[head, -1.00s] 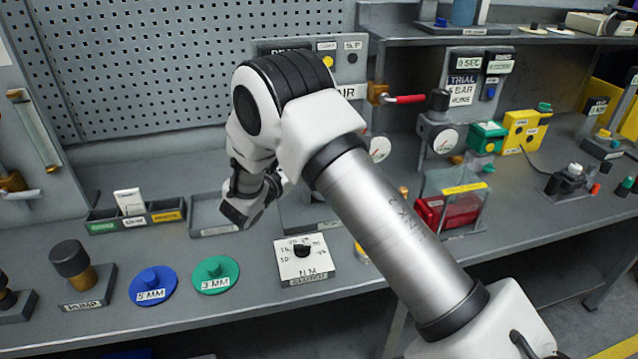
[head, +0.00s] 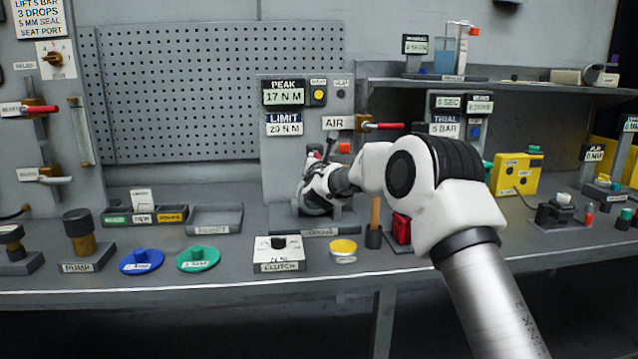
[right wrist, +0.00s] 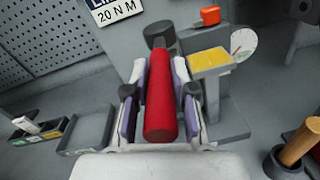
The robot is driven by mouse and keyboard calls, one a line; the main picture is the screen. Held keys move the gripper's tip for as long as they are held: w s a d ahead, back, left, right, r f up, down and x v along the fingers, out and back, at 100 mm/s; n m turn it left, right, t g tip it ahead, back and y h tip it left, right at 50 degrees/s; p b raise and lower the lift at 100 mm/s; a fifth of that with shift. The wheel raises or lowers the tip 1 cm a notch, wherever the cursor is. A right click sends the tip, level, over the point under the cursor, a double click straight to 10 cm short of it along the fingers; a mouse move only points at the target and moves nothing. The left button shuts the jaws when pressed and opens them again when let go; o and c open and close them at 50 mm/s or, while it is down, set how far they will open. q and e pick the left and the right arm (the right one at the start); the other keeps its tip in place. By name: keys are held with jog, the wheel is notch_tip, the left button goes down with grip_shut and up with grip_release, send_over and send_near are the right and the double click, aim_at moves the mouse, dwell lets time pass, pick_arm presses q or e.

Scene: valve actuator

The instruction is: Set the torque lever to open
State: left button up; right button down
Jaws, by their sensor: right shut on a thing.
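The torque lever shows in the right wrist view as a thick red grip (right wrist: 161,95) with a dark round part (right wrist: 159,36) beyond its far end. My right gripper (right wrist: 160,100) is shut on the red grip, with one finger along each side. In the head view my right gripper (head: 318,188) is at the grey torque station (head: 318,232), below the PEAK 17 N M display (head: 283,92) and the LIMIT 20 N M display (head: 284,124). There it hides most of the lever. My left gripper is not in view.
A clutch box (head: 279,254) and a yellow disc (head: 343,249) sit in front of the station. An upright wooden handle (head: 375,214) stands right of it, near my arm. An empty tray (head: 215,220) is to its left. A red-handled air valve (head: 382,126) is above.

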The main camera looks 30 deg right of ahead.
jog(key=shift+d+r, duration=0.1)
jog(key=shift+d, duration=0.05)
jog(key=shift+y, duration=0.3)
jog(key=shift+r, duration=0.15)
jog(key=c, duration=1)
grip_release()
jog(key=shift+o, duration=0.2)
jog(key=shift+w+f, duration=0.2)
jog(key=shift+f, duration=0.1)
jog(key=v, duration=1.2)
jog(key=shift+f, duration=0.2)
jog(key=shift+f, duration=0.1)
